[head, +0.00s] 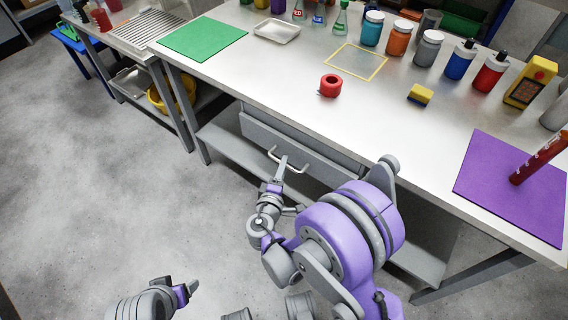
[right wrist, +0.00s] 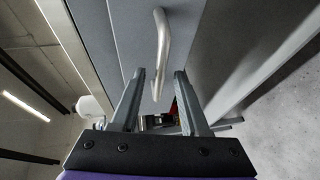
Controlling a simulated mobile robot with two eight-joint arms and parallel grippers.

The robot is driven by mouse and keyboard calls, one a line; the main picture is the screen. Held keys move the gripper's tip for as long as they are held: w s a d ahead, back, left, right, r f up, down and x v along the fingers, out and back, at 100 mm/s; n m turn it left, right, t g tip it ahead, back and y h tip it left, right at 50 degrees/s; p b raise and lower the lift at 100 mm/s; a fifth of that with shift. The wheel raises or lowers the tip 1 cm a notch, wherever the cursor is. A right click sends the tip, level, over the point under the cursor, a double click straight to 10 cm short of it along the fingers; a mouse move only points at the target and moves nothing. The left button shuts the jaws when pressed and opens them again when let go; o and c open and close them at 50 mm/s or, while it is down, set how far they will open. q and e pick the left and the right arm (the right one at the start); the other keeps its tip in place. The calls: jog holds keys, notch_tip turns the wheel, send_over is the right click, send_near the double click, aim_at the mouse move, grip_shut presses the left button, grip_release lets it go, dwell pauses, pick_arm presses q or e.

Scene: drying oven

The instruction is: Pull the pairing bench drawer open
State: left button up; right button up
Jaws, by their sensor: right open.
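The grey pairing bench drawer (head: 330,169) is under the front edge of the white-topped bench and looks shut. Its pale bar handle (head: 291,170) stands out from the front. In the right wrist view the handle (right wrist: 161,42) rises ahead of the fingers, its near end lined up with the gap between them. My right gripper (head: 284,183) is at the handle, open, with nothing gripped; its fingers (right wrist: 157,88) are spread apart. Whether a finger touches the handle I cannot tell. My left gripper (head: 190,290) is low at the bottom left, far from the drawer; its jaw gap is unclear.
The benchtop carries a red ring (head: 330,85), a yellow sponge (head: 420,95), a purple mat (head: 505,190), a green mat (head: 203,39) and several bottles along the back. A lower shelf (head: 228,142) runs beneath the bench. The floor (head: 100,170) to the left is clear.

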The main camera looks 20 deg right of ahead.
jog(key=shift+x, duration=1.05)
grip_shut()
dwell(0.7)
